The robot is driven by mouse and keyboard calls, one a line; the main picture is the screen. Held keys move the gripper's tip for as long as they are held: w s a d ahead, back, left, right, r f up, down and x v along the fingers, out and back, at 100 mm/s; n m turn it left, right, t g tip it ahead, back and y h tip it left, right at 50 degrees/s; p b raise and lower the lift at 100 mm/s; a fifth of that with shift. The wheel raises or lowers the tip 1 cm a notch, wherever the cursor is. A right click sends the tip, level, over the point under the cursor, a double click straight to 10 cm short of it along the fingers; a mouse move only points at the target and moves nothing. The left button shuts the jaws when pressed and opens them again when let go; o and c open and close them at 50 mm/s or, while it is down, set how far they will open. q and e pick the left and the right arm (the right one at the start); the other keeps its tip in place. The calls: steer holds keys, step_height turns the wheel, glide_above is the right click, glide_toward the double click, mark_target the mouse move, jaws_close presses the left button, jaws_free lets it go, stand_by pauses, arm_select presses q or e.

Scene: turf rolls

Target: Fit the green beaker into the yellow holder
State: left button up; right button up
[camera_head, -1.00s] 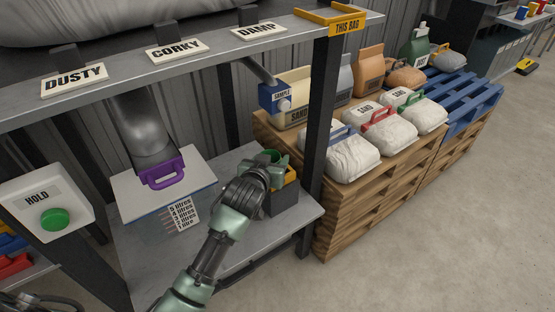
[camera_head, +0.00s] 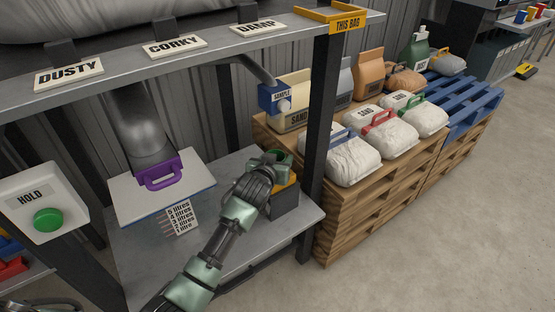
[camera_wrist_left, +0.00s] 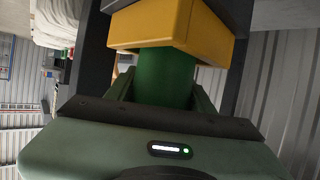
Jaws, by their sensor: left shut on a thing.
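The green beaker (camera_head: 283,157) is upright above the back part of the bench, just over the yellow holder (camera_head: 287,186), which sits on a dark block. My left gripper (camera_head: 268,166) is shut on the beaker, and the wrist hides part of both beaker and holder. In the left wrist view the green beaker (camera_wrist_left: 165,78) stands between my fingers, and its far end meets or passes behind the yellow holder (camera_wrist_left: 170,28). I cannot tell whether it is inside. My right gripper is not in view.
A dark post (camera_head: 318,135) stands close right of the holder. A purple-handled chute (camera_head: 160,172) and white panel (camera_head: 128,198) are to the left. Bags on pallets (camera_head: 370,195) lie beyond the post.

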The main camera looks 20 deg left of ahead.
arm_select(q)
steer(key=shift+f, duration=0.15)
steer(key=o, duration=1.4)
steer(key=shift+o, duration=0.2)
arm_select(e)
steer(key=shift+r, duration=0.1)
arm_select(q)
steer(key=shift+s+r, duration=0.2)
steer(key=shift+r, duration=0.05)
steer(key=p+v, duration=0.2)
steer(key=v, duration=0.9)
steer(key=shift+s, duration=0.25)
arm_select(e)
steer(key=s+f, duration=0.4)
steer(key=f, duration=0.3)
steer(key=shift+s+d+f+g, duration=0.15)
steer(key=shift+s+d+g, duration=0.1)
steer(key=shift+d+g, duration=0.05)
arm_select(q)
steer(key=shift+r, duration=0.1)
